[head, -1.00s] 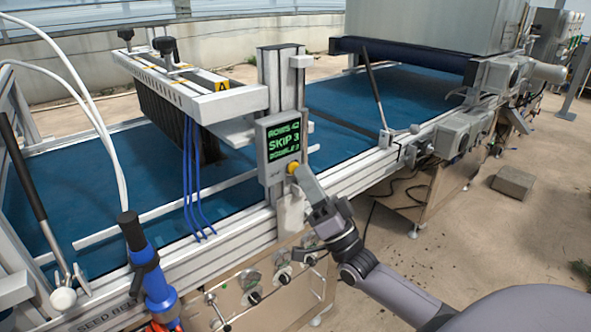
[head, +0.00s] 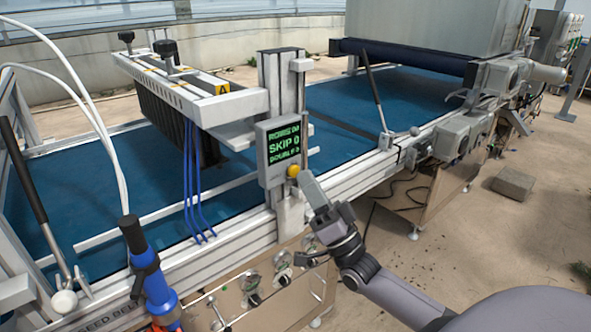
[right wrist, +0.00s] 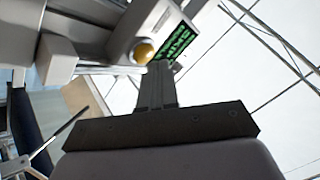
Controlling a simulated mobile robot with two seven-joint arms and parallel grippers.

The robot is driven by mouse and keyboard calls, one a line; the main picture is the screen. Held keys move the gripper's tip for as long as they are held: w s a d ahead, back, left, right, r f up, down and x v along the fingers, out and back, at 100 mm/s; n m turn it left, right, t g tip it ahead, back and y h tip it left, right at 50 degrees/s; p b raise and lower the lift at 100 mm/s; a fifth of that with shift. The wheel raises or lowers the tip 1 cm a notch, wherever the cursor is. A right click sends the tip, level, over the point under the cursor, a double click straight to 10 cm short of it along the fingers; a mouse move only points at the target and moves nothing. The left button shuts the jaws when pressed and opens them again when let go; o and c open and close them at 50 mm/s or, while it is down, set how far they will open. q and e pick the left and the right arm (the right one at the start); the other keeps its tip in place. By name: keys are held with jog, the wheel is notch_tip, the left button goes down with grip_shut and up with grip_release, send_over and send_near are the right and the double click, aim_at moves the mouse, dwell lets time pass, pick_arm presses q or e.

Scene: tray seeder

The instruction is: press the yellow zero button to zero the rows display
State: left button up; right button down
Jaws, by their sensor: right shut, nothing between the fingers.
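The grey display box (head: 281,151) is fixed to the upright post in the middle of the head view. Its green text screen (head: 285,145) seems to read ROWS 00, SKIP 0, DOUBLE 0; the small digits are hard to read. The yellow zero button (head: 293,171) sits at the box's lower right corner. My right gripper (head: 304,178) is shut and empty, its fingertips just right of the button with a small gap. The right wrist view shows the shut fingers (right wrist: 157,70) close to the yellow button (right wrist: 145,51) and screen (right wrist: 176,50). My left gripper is out of view.
The blue seed belt (head: 90,185) runs behind the metal side rail (head: 240,232). Blue tubes (head: 191,185) hang left of the box. A black-handled lever (head: 375,95) stands to the right, and knobs (head: 282,262) line the panel below.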

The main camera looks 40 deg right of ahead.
jog(key=shift+s, duration=0.4)
jog(key=s, duration=0.1)
jog(key=s+p, duration=0.1)
jog(key=s, duration=0.1)
jog(key=s+p, duration=0.1)
jog(key=s, duration=0.1)
jog(key=shift+d, duration=0.25)
dwell(0.8)
